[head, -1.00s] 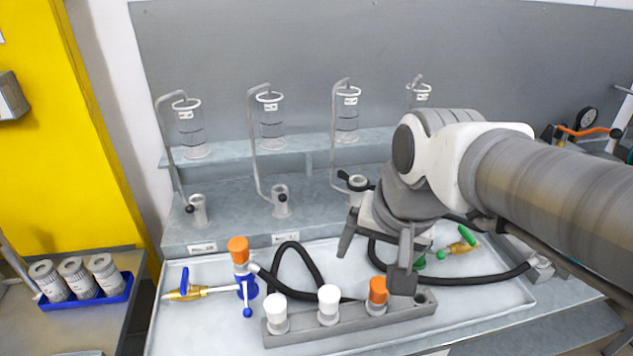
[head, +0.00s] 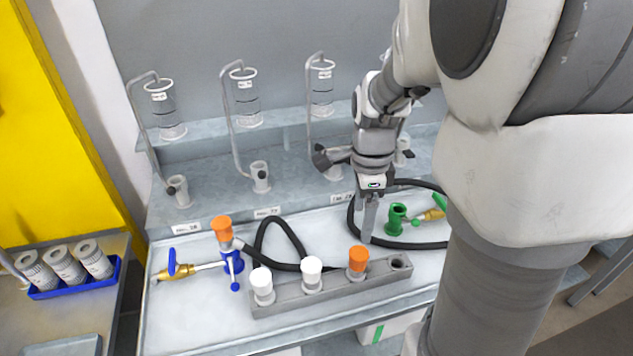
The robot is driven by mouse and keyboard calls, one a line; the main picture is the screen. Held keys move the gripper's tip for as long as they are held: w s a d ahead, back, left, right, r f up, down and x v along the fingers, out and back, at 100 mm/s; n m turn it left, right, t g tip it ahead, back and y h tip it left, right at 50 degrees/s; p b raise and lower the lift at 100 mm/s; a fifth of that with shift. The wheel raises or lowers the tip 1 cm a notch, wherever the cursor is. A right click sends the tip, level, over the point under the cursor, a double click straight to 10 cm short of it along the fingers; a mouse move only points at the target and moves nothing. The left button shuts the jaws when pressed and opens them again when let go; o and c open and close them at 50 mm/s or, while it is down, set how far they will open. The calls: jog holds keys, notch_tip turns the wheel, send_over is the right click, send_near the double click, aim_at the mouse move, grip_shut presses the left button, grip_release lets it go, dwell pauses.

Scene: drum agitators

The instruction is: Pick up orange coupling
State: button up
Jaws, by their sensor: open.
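One orange coupling (head: 358,261) stands in the third position of the grey rack (head: 330,290), beside two white couplings. Another orange piece (head: 221,228) sits on top of the blue fitting (head: 232,262) at the left. My gripper (head: 368,232) points down just behind the rack, above and slightly right of the rack's orange coupling, apart from it. It is open and empty, seen nearly edge-on, so its fingers overlap.
White couplings (head: 312,272) fill the rack's left part; its right end hole (head: 400,263) is empty. Black hoses (head: 283,235) and a green fitting (head: 396,217) lie on the white tray (head: 180,320). Glass vessels (head: 245,105) stand on the shelf behind. The blue-trayed cylinders (head: 65,263) are at left.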

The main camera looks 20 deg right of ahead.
aim_at(358, 251)
notch_tip(358, 251, down, 10)
jog(key=shift+r+b, duration=0.1)
jog(key=shift+b, duration=0.5)
jog(key=f, duration=0.5)
jog(key=shift+s+d+f+b, duration=0.1)
jog(key=shift+s+b, duration=0.1)
jog(key=shift+b, duration=0.2)
grip_shut()
